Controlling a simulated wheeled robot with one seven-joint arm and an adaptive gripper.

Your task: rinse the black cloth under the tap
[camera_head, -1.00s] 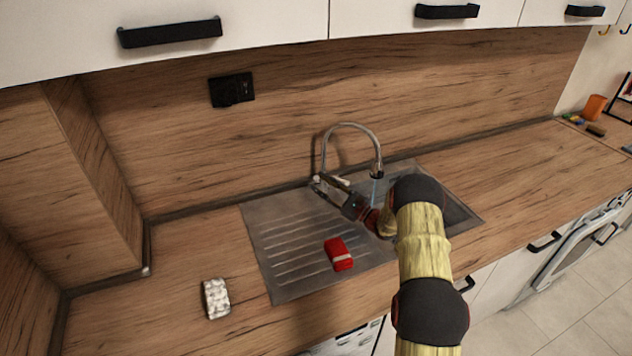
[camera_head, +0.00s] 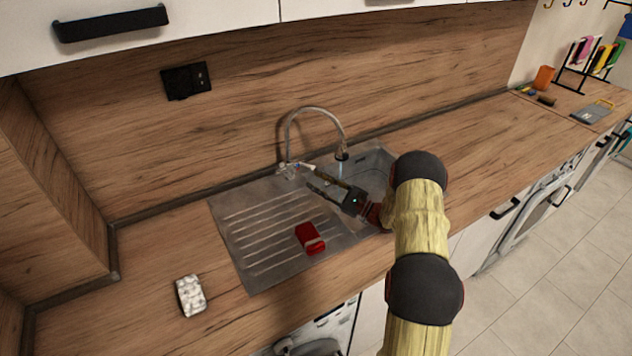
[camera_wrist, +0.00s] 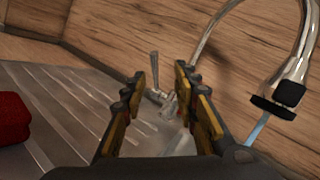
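The chrome tap (camera_head: 318,110) arches over the steel sink, and a thin bluish stream of water (camera_head: 340,170) falls from its spout. In the wrist view the dark spout end (camera_wrist: 278,98) and the stream (camera_wrist: 257,130) are at the right. My gripper (camera_head: 312,178) is open beside the tap's base, its fingers apart and empty. In the wrist view the tap's lever (camera_wrist: 154,70) shows between and beyond the fingers (camera_wrist: 160,72). I cannot make out a black cloth in either view; my arm hides part of the basin.
A red block-like item (camera_head: 309,239) lies on the ribbed drainboard (camera_head: 262,222). A pale patterned item (camera_head: 190,296) lies on the counter at left. At far right stand an orange cup (camera_head: 543,77) and a rack with coloured items (camera_head: 590,55). The right counter is mostly clear.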

